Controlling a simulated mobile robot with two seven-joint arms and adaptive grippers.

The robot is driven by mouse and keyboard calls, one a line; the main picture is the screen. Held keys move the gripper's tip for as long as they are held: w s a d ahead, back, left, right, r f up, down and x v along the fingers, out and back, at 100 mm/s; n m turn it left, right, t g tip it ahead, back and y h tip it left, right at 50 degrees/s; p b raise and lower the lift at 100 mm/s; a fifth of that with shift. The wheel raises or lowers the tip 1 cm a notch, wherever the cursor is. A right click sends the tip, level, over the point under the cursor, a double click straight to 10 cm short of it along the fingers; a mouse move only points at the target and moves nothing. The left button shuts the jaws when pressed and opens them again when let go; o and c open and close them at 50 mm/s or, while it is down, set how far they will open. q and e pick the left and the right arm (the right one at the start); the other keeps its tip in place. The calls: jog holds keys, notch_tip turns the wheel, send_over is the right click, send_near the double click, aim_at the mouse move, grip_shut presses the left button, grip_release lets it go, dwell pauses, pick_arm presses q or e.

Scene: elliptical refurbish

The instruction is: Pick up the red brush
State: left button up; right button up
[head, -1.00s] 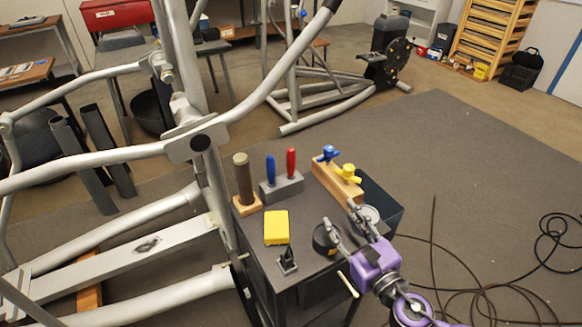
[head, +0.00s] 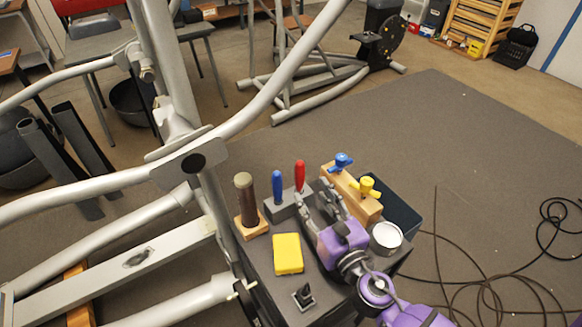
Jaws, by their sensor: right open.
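The red brush (head: 299,176) shows as an upright red handle in a grey block holder (head: 280,212) on the dark cart. A blue-handled one (head: 277,186) stands to its left in the same holder. The red one's lower end is hidden in the holder. My right gripper (head: 315,195), with a purple body, is open just right of and in front of the red handle. Its fingers point toward the holder, and I cannot tell whether they touch the handle. My left gripper is not in view.
On the cart are a yellow block (head: 288,254), a brown cylinder on a wooden base (head: 246,203), a small black stand (head: 303,296), a wooden block (head: 352,192) with blue and yellow knobs, and a white-topped round tin (head: 385,236). A grey exercise machine's bars (head: 190,160) rise at the left.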

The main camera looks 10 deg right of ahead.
aim_at(302, 179)
jog(key=shift+w+a+r+p, duration=0.15)
jog(key=shift+w+r+p, duration=0.05)
jog(key=shift+w, duration=0.45)
jog(key=shift+w+a+r+p, duration=0.15)
jog(key=shift+w+r, duration=0.05)
jog(key=shift+w, duration=0.4)
jog(key=p+x, duration=0.1)
jog(key=x, duration=0.3)
jog(key=shift+w+a+r, duration=0.15)
jog(key=shift+w, duration=0.4)
jog(key=shift+c, duration=0.5)
grip_shut()
